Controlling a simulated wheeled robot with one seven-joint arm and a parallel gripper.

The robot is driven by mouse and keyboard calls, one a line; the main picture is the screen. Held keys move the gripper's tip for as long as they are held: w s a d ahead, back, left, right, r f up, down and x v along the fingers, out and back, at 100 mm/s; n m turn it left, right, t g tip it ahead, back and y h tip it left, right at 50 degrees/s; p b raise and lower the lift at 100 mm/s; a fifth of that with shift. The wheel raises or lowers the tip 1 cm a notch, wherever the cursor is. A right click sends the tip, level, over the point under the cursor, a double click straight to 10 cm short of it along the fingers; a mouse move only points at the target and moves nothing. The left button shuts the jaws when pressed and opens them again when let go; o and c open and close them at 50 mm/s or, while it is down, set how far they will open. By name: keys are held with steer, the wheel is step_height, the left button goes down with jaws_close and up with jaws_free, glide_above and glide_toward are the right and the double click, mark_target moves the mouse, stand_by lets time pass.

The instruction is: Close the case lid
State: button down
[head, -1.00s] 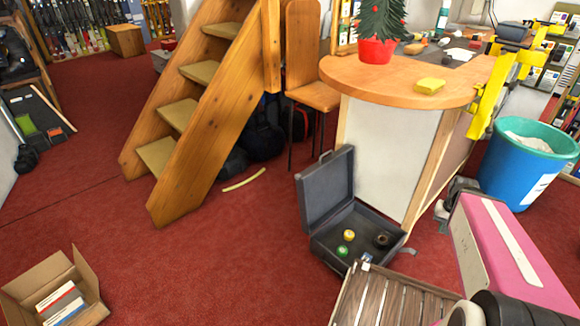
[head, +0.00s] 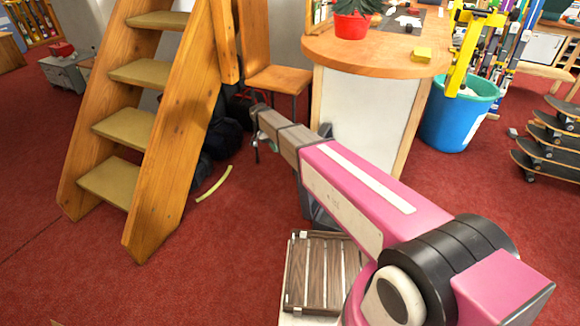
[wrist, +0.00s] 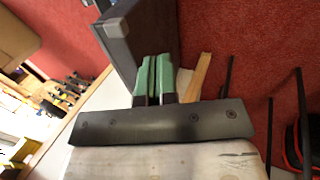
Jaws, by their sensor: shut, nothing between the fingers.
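The dark grey case is mostly hidden behind my arm in the head view. A lower piece of it (head: 306,206) shows left of my arm, and a dark corner of its lid (head: 325,131) shows above my arm, so the lid still stands up. In the wrist view the lid (wrist: 158,32) is a dark upright panel with a pale metal corner. My gripper (wrist: 152,80) has its green fingers shut and empty, overlapping the lid in the picture; I cannot tell whether they touch it. In the head view my gripper (head: 260,150) is left of the lid, above the floor.
A slatted wooden crate (head: 322,270) stands in front of the case. The counter (head: 370,50) with its white panel is behind it. Wooden stairs (head: 165,170) and a chair (head: 277,79) are to the left. A blue bin (head: 452,122) is at right. Red floor lies clear at lower left.

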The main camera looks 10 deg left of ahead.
steer(key=s+d+f, duration=0.2)
steer(key=d+f, duration=0.5)
steer(key=f, duration=0.1)
steer(key=shift+s+f, duration=0.15)
steer(key=shift+s, duration=0.15)
stand_by(0.5)
